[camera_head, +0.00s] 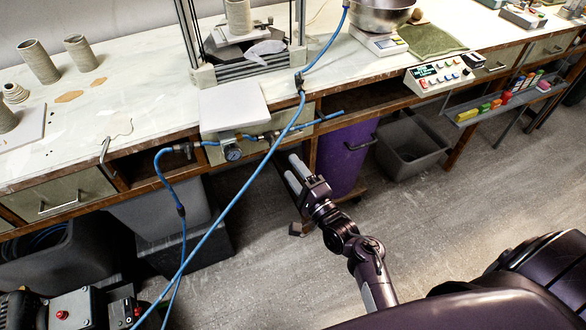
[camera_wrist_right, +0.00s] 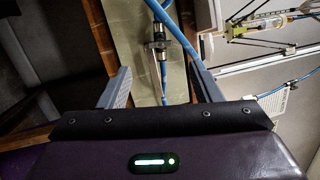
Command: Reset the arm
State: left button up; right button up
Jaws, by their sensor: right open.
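My right gripper (camera_head: 294,174) reaches out from the lower right in the head view, in front of the workbench's front edge. It is open and empty, with its two fingers apart. In the right wrist view the two fingers of the right gripper (camera_wrist_right: 163,88) stand wide apart, with blue hose and a metal fitting seen beyond the gap between them. I cannot tell from the views how far the fingers are from the hose. My left gripper is not in the head view.
The workbench (camera_head: 140,70) holds clay pieces, a metal bowl (camera_head: 378,14) and a control box (camera_head: 438,74). A blue hose (camera_head: 232,205) hangs across the front. A purple bin (camera_head: 343,158) and a grey bin (camera_head: 412,150) stand under the bench. Grey floor (camera_head: 440,215) is open at the right.

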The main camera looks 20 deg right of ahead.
jog(key=s+a+f+n+g, duration=0.25)
jog(key=s+f, duration=0.25)
jog(key=f, duration=0.5)
jog(key=s+a+f+n+g, duration=0.1)
jog(key=s+f+n+g, duration=0.3)
jog(key=f, duration=0.6)
jog(key=s+a+f+n+g, duration=0.25)
jog(key=s+f+g, duration=0.2)
jog(key=f, duration=0.65)
jog(key=s+d+f+n+g+h, duration=0.1)
jog(key=s+d+f+n+g, duration=0.1)
jog(key=s+f, duration=0.3)
jog(key=s+d+f+n+g+h+p, duration=0.1)
jog(key=s+f+n, duration=0.3)
jog(key=s, duration=0.6)
jog(key=shift+s+d+f+g, duration=0.35)
jog(key=shift+s+f+g, duration=0.05)
jog(key=shift+f+g, duration=0.2)
jog(key=s+d+f+n+g, duration=0.1)
jog(key=s, duration=0.3)
jog(key=s+d+f+n+g+h, duration=0.1)
jog(key=s+d+n, duration=0.1)
jog(key=s, duration=0.2)
jog(key=s+d+f+n+g, duration=0.1)
jog(key=s+d, duration=0.1)
jog(key=s, duration=0.2)
jog(key=shift+s+d+f+h, duration=0.25)
jog(key=shift+f+h, duration=0.15)
